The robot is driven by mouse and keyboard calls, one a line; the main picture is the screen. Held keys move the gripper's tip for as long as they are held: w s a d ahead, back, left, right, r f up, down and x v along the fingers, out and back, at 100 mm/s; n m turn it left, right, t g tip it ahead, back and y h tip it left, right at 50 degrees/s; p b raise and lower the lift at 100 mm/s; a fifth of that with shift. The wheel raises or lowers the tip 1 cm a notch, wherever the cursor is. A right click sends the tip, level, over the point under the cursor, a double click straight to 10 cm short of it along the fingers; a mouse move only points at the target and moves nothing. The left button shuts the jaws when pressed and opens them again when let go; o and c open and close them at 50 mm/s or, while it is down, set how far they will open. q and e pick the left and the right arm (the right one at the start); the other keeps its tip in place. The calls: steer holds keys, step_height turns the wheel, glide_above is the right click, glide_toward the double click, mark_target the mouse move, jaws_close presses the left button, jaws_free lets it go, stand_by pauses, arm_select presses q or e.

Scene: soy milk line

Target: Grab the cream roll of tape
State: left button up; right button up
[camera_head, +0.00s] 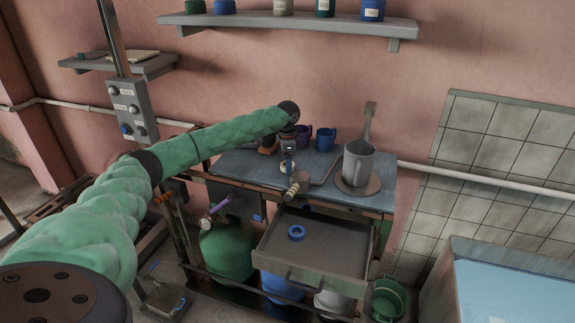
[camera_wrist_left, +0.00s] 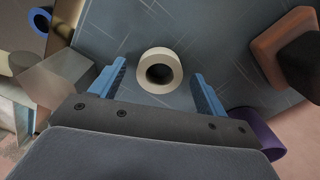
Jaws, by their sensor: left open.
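The cream roll of tape (camera_wrist_left: 160,70) lies flat on the blue-grey tabletop in the left wrist view, its hole facing up. In the head view a small part of it (camera_head: 287,166) shows under my left gripper (camera_head: 287,155). In the left wrist view the two blue fingers of my left gripper (camera_wrist_left: 157,86) are open, one on each side of the roll, apart from it. I cannot tell how high the fingertips are above the table. My right gripper is in neither view.
A blue ring of tape (camera_head: 296,232) lies in the open drawer (camera_head: 330,249) below the tabletop (camera_head: 233,166). A purple mug (camera_head: 303,136), a blue mug (camera_head: 325,139) and a large grey pitcher (camera_head: 358,163) stand on the table. An orange-brown object (camera_wrist_left: 283,45) is near the roll.

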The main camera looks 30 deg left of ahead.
arm_select(q)
steer(key=shift+f, duration=0.25)
steer(key=shift+c, duration=0.2)
steer(key=c, duration=1)
steer(key=shift+r, duration=0.15)
